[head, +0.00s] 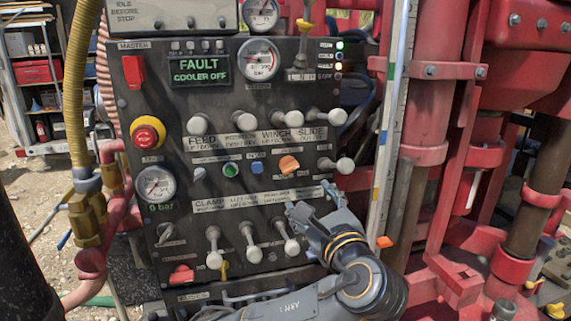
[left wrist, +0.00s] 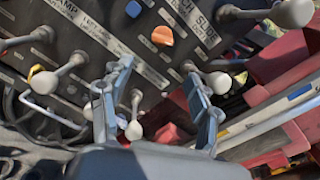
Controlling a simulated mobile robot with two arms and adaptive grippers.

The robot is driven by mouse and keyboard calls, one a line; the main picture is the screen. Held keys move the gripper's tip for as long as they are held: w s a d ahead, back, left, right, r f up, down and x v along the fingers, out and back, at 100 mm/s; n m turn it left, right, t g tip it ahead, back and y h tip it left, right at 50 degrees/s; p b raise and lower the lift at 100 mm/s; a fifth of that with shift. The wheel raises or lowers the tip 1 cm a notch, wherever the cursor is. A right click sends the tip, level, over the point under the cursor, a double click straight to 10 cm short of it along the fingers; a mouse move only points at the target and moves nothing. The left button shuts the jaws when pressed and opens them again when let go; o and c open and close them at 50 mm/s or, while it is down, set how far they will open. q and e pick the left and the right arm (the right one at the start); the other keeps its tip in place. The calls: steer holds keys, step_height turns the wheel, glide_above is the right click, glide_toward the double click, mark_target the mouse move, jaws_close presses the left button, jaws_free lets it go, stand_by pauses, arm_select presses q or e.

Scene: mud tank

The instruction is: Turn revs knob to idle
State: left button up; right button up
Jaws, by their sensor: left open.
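An orange knob (head: 288,164) sits on the right half of the dark control panel (head: 130,108). It looks like the revs knob, but its label is too small to read, and I cannot tell its setting. It also shows in the left wrist view (left wrist: 162,36), beyond the fingertips. My left gripper (head: 308,200) is open and empty, just below the orange knob in the head view and apart from it. In the left wrist view its two fingers (left wrist: 157,80) are spread, with a lever between them. My right gripper is not in view.
White-knobbed levers stick out above the orange knob, such as the winch lever (head: 279,118), and below, such as the lever (head: 291,246). Another lever (head: 344,165) stands right of it. A blue button (head: 257,168) is to its left. A red emergency stop (head: 147,133) is farther left.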

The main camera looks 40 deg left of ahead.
mark_target(292, 171)
arm_select(q)
steer(key=p+x, duration=0.1)
steer(key=x, duration=0.4)
steer(key=p+x, duration=0.1)
steer(key=x, duration=0.2)
steer(key=shift+a+r+p, duration=0.25)
steer(key=shift+r+p, duration=0.1)
steer(key=shift+r, duration=0.05)
steer(key=p+x, duration=0.1)
steer(key=x, duration=0.2)
steer(key=shift+w+a, duration=0.25)
steer(key=shift+w, duration=0.05)
steer(key=shift+w+a+f+p, duration=0.1)
steer(key=shift+w+a+p, duration=0.15)
steer(key=shift+w+p, duration=0.05)
steer(key=shift+a+f, duration=0.1)
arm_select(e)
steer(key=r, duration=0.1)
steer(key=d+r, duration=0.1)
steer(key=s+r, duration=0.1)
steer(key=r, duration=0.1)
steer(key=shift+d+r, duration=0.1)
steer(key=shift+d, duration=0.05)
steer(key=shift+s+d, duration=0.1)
arm_select(q)
steer(key=c, duration=1.2)
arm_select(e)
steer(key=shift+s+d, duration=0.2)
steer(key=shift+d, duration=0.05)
